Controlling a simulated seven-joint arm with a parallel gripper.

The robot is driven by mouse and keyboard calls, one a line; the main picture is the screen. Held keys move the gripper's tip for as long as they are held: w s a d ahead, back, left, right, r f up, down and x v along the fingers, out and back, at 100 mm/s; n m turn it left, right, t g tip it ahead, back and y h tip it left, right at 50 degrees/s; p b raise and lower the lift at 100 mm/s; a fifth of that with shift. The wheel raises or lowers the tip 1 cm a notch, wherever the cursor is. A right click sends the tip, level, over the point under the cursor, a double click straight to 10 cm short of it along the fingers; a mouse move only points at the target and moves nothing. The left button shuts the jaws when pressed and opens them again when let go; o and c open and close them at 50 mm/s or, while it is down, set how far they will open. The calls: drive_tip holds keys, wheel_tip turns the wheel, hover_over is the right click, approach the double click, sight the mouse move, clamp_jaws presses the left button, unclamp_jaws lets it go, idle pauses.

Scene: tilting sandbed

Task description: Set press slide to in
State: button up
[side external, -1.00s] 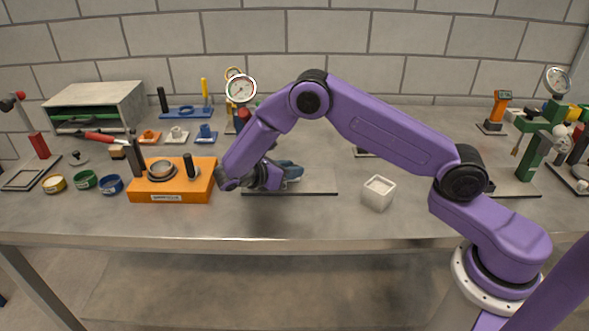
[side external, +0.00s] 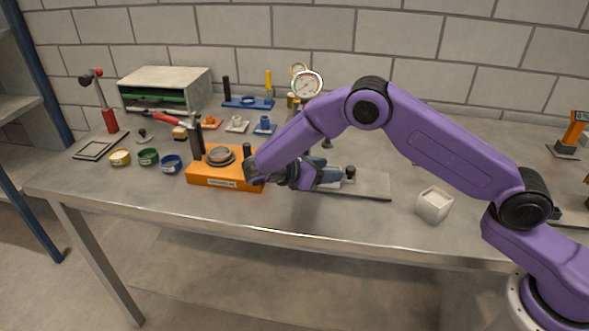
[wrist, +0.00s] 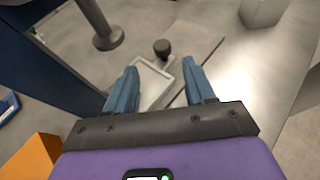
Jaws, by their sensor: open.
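The press slide appears to be the pale shallow tray (wrist: 151,84) with a black knob (wrist: 162,47) at its far end in the wrist view. The knob also shows in the side view (side external: 350,173), above a flat grey plate (side external: 372,186). My gripper (wrist: 160,68) is open, with its blue fingers on either side of the tray and the knob just beyond the fingertips. I cannot tell whether a finger touches the tray. In the side view my gripper (side external: 328,174) is low over the plate, and my arm hides most of the press.
A dark blue upright (wrist: 40,50) and a grey ram with a flared foot (wrist: 103,30) stand left of my fingers. An orange block (side external: 226,180) sits left of my gripper. A white open box (side external: 433,204) stands right of the plate, with clear table between.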

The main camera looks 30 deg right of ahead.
drive_tip(key=v, duration=1)
drive_tip(key=shift+a, duration=0.35)
drive_tip(key=shift+r, duration=0.1)
drive_tip(key=s+d+r+m+t+y, duration=0.1)
drive_tip(key=s+d+r+y, duration=0.2)
drive_tip(key=s, duration=0.4)
drive_tip(key=s+d+r+m+y, duration=0.1)
drive_tip(key=s+d+r+y, duration=0.2)
drive_tip(key=s, duration=0.4)
drive_tip(key=s+d+m+y, duration=0.1)
drive_tip(key=s+d+y, duration=0.1)
drive_tip(key=s, duration=0.5)
drive_tip(key=s+d+f+m+y, duration=0.1)
drive_tip(key=s+d+y, duration=0.2)
drive_tip(key=s, duration=0.3)
drive_tip(key=s+d+m+y, duration=0.1)
drive_tip(key=s+d+y, duration=0.1)
drive_tip(key=s, duration=0.5)
drive_tip(key=shift+s+d+f+g+y, duration=0.15)
drive_tip(key=shift+s+d+g+y, duration=0.2)
drive_tip(key=shift+d, duration=0.25)
drive_tip(key=shift+w, duration=0.1)
